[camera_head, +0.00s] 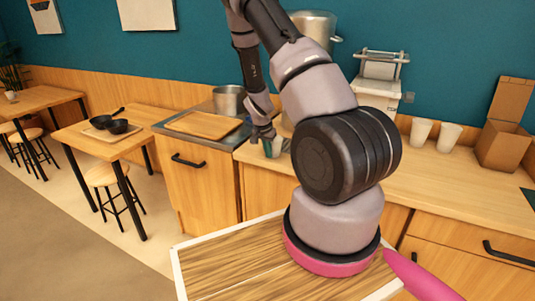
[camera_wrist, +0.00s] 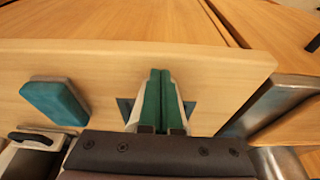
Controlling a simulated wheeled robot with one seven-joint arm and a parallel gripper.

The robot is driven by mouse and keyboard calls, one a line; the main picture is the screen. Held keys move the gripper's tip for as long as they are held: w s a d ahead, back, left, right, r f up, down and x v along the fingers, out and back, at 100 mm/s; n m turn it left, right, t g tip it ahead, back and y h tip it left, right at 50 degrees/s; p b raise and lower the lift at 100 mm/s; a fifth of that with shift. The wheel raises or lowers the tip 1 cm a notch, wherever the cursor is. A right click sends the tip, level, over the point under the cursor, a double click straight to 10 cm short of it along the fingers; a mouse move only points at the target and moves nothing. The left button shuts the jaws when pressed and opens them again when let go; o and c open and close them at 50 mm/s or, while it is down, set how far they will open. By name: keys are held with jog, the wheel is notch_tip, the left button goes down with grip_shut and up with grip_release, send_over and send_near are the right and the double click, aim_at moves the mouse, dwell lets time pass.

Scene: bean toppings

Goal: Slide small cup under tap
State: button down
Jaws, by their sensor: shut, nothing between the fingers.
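My gripper (camera_head: 270,146) is low at the front edge of the counter, right of the hob. In the wrist view my gripper (camera_wrist: 157,76) shows green-faced fingers pressed together, empty, over the wooden counter. Two pale cups (camera_head: 420,133) (camera_head: 449,136) stand upright on the counter further right, apart from my gripper. A teal, round-cornered thing (camera_wrist: 54,102) lies left of the fingers in the wrist view; I cannot tell if it is a cup. A large metal vessel (camera_head: 314,27) stands behind my arm; its lower part is hidden, and no tap is clearly visible.
A metal pot (camera_head: 229,99) and wooden board (camera_head: 203,124) are by the hob. A white machine (camera_head: 379,75) and open cardboard box (camera_head: 503,130) stand at the back right. The counter (camera_head: 440,174) is clear before the cups.

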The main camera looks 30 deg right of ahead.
jog(key=w+d, duration=0.2)
jog(key=d, duration=0.1)
jog(key=w+d, duration=0.2)
jog(key=d, duration=0.1)
jog(key=w+d, duration=0.2)
jog(key=shift+w+d, duration=0.15)
jog(key=shift+d, duration=0.25)
jog(key=shift+a, duration=0.1)
